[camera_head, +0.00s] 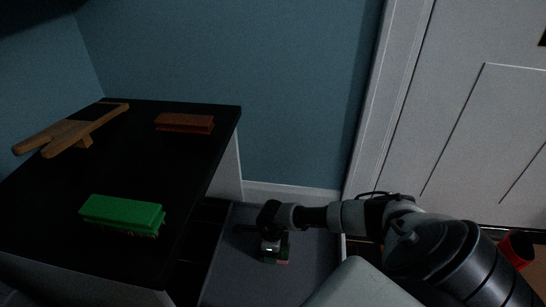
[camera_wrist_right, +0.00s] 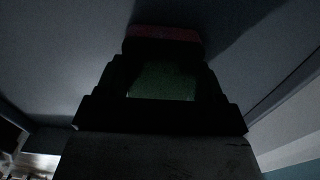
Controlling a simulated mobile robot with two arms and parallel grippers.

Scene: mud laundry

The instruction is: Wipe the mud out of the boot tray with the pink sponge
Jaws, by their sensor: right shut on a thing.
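The grey boot tray (camera_head: 312,252) lies low beside the black-topped bench, partly covered by my right arm. My right gripper (camera_head: 275,250) is over the tray, pointing down, and is shut on the pink sponge (camera_head: 283,262). Only a small pink edge of the sponge shows in the head view. In the right wrist view the sponge (camera_wrist_right: 163,33) is a dark pink strip beyond a green part, close to the grey surface. I cannot tell whether it touches the tray. No mud is clear in the dim light. My left gripper is not in view.
The black bench top (camera_head: 150,165) holds a green brush (camera_head: 122,214), a reddish-brown block (camera_head: 185,123) and a wooden boot jack (camera_head: 75,132). A blue wall is behind. A white door (camera_head: 470,110) and a red and black object (camera_head: 516,249) are at right.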

